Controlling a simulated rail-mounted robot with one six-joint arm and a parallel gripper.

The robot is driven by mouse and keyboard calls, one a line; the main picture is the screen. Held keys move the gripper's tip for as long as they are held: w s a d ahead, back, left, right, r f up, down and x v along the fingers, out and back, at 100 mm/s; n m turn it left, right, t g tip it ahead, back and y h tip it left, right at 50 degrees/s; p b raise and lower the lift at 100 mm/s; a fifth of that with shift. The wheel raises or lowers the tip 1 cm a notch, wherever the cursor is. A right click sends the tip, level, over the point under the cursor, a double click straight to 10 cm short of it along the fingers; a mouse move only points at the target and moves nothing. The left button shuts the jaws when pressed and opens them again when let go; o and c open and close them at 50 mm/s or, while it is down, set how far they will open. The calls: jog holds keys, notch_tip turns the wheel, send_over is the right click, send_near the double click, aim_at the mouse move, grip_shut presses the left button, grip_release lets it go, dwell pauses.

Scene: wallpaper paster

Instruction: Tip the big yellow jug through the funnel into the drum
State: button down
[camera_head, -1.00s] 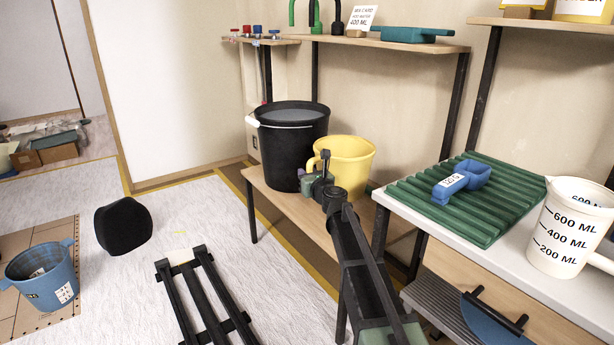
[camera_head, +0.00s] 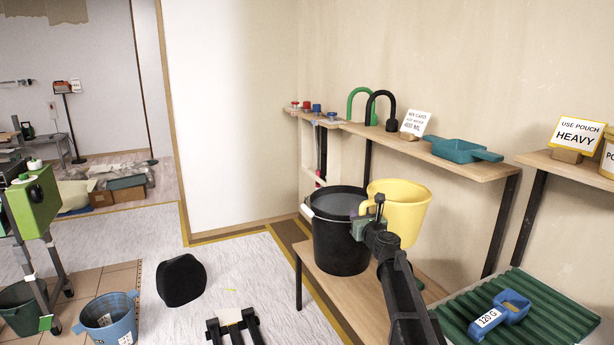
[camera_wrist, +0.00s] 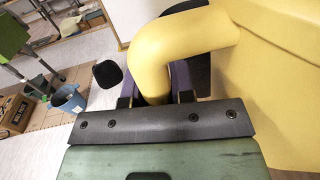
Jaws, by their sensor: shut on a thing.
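The big yellow jug (camera_head: 405,212) is raised above the low wooden shelf, just right of a large black drum (camera_head: 338,245). It is near upright, perhaps slightly tilted, and in the picture overlaps the drum's right rim. My gripper (camera_head: 371,226) is shut on the jug's handle. In the wrist view, the handle (camera_wrist: 150,62) runs down between the fingers, with the jug body (camera_wrist: 285,75) at the right. The drum has a pale handle grip and a grey surface inside its rim. I cannot make out a funnel.
The low shelf (camera_head: 330,288) bears the drum. A blue bucket (camera_head: 108,320) stands on the floor.

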notch_tip(320, 180, up, 17)
jog(key=p, duration=1.4)
jog(key=shift+r, duration=0.2)
